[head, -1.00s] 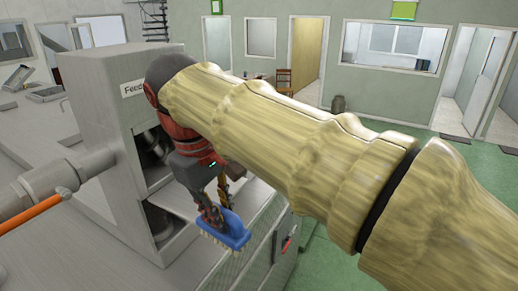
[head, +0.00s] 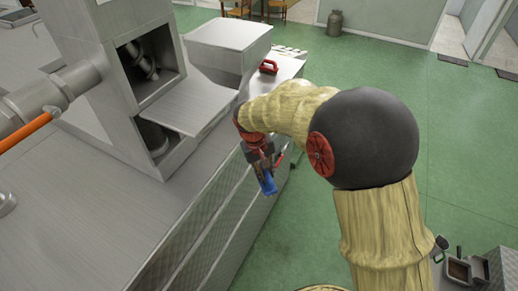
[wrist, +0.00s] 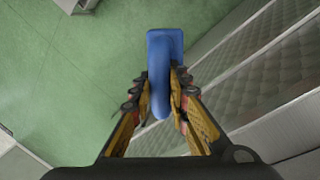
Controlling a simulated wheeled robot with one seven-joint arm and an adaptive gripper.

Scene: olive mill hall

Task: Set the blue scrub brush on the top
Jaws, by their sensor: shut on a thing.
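My gripper (head: 262,166) is shut on the blue scrub brush (head: 267,184). The brush hangs below the fingers beside the steel bench's long patterned side, out toward the green floor. In the wrist view the brush (wrist: 164,48) shows its blue handle between the two fingers, with floor to the left and the ribbed side panels to the right. Its bristles do not show there. The bench's flat steel top (head: 80,215) lies to the left of my gripper in the head view, with a broad bare stretch in front.
A steel machine (head: 75,50) with open dark bays stands on the bench, its hopper (head: 228,45) at the right. A red-handled object (head: 268,66) lies near the far edge. The green floor (head: 455,140) is largely clear.

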